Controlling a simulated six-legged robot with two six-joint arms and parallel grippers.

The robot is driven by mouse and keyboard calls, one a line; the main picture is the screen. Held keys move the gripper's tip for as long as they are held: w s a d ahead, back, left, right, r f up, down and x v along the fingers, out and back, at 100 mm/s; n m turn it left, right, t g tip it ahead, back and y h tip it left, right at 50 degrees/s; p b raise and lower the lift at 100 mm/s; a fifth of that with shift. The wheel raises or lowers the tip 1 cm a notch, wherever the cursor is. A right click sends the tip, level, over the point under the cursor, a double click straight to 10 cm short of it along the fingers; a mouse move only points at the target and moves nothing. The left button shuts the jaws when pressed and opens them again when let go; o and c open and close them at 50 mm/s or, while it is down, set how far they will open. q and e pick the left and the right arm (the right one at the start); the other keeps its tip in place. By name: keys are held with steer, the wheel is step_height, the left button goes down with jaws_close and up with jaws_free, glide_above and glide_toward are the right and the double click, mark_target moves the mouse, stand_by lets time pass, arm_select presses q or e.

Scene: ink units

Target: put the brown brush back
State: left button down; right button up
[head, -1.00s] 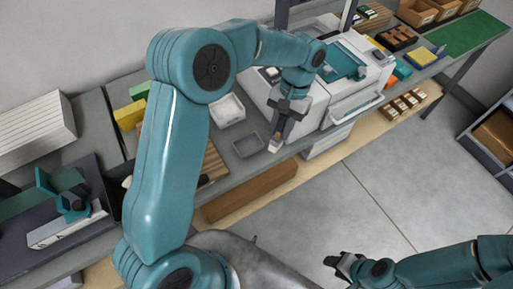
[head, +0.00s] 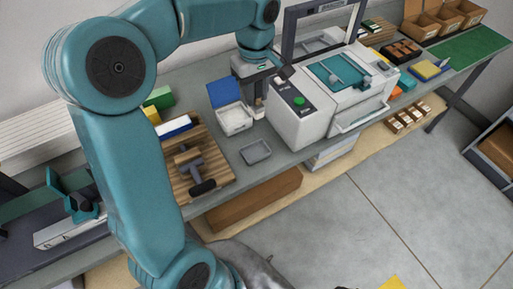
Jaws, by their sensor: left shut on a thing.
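My left gripper (head: 256,82) is shut on a small brownish thing, which I take to be the brown brush (head: 260,103). Only a short lower part of the brush shows below the jaws; the rest is hidden by the gripper. It is upright, just right of an open white box (head: 235,122) with a blue lid (head: 224,92), and left of the white machine (head: 300,124). I cannot tell whether it touches the bench. Only a dark bit of what may be my right gripper shows at the bottom edge, so its jaws cannot be read.
A small grey tray (head: 256,152) lies on the bench in front of the white box. A wooden board (head: 217,158) with a dark-handled tool (head: 203,187) lies to the left. Green (head: 159,97) and yellow (head: 152,115) blocks stand behind it. A lower shelf holds a brown box (head: 250,200).

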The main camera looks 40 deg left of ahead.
arm_select(q)
step_height(320, 180, down, 18)
steer(key=shift+s+f+p, duration=0.1)
steer(key=shift+f+p, duration=0.15)
steer(key=shift+p, duration=0.45)
steer(key=shift+a+f, duration=0.1)
steer(key=shift+f, duration=0.05)
steer(key=shift+f+b, duration=0.1)
steer(key=shift+b, duration=0.25)
steer(key=c, duration=0.9)
jaws_free()
